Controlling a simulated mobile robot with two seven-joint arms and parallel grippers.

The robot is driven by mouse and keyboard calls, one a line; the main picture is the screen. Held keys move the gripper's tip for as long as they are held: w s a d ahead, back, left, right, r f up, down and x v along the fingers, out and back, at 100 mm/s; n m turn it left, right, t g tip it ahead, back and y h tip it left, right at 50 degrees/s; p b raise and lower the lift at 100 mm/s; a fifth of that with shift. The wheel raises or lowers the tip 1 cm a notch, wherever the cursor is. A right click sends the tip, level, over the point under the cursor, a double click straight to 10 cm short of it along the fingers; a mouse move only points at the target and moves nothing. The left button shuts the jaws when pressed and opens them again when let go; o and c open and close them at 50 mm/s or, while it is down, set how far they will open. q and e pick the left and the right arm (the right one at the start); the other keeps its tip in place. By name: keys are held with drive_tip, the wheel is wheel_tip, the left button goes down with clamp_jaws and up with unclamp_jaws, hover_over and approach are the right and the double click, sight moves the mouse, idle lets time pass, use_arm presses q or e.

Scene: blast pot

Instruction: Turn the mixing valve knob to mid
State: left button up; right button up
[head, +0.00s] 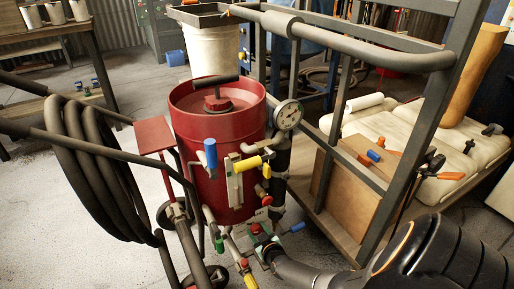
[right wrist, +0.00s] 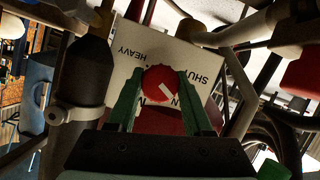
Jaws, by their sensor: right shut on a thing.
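My right gripper (right wrist: 161,92) is shut on the knob, one green finger on each side. In the head view my right gripper (head: 264,243) is low at the front of the red blast pot (head: 190,118), and the red knob (head: 256,228) shows only small there. My left gripper is not in view.
A pressure gauge (head: 288,114), a blue-handled lever (head: 210,153) and a yellow-handled lever (head: 250,163) stand above the knob on the pot. Coiled black hose (head: 90,160) hangs at left. A grey cart frame (head: 420,120) stands close at right. Other fittings crowd the knob.

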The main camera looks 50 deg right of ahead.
clamp_jaws()
drive_tip(key=m+y, duration=0.2)
drive_tip(key=shift+d+m+t, duration=0.1)
drive_tip(key=shift+m+t, duration=0.2)
drive_tip(key=shift+m+t+y, duration=0.3)
drive_tip(key=shift+m+y, duration=0.3)
drive_tip(key=shift+m, duration=0.3)
drive_tip(key=shift+s+f, duration=0.1)
drive_tip(key=o, duration=1.1)
unclamp_jaws()
drive_tip(key=shift+o, duration=0.2)
